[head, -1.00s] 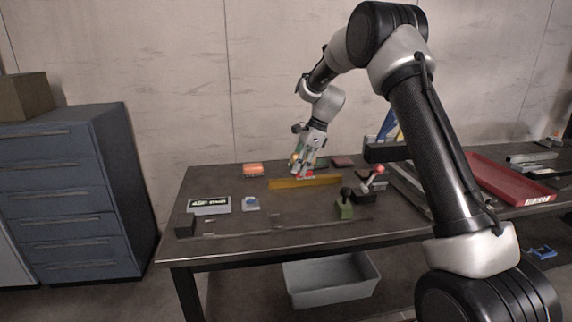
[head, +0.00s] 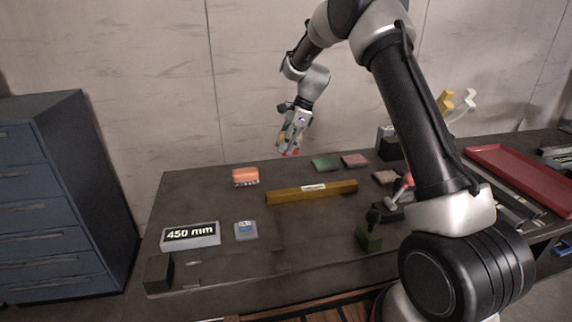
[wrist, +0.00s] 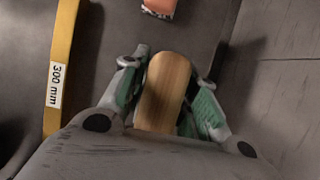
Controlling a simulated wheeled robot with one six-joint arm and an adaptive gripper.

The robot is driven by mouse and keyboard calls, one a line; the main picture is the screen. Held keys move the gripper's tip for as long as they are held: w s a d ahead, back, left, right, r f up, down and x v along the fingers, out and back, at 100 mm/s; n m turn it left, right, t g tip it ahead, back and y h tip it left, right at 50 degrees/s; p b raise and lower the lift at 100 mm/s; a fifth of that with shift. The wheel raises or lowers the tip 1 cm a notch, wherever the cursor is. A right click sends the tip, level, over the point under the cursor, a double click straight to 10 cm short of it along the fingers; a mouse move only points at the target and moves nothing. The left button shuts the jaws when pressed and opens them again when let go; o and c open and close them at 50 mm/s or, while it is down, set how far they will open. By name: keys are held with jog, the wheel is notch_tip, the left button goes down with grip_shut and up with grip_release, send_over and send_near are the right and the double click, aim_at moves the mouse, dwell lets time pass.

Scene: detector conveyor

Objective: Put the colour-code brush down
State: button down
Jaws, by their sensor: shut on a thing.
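The brush, seen as a rounded tan wooden piece (wrist: 168,88) in the wrist view, is clamped between the green-padded fingers of my gripper (wrist: 168,95). In the head view my gripper (head: 290,142) is at the back of the table, pointing down, with a small tan and red part of the brush showing at the fingertips. The brush appears to be held above the table top (head: 225,212). The exact gap cannot be told. Its underside is hidden in the wrist view.
A yellow bar marked 300 mm (wrist: 58,60) lies in front of my gripper. An orange block (head: 246,176) is to its left, green (head: 326,164) and red (head: 355,160) pads to its right. Clear table lies between.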

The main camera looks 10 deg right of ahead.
jog(key=shift+f, duration=3.55)
jog(key=shift+f, duration=0.1)
jog(key=c, duration=1.1)
grip_release()
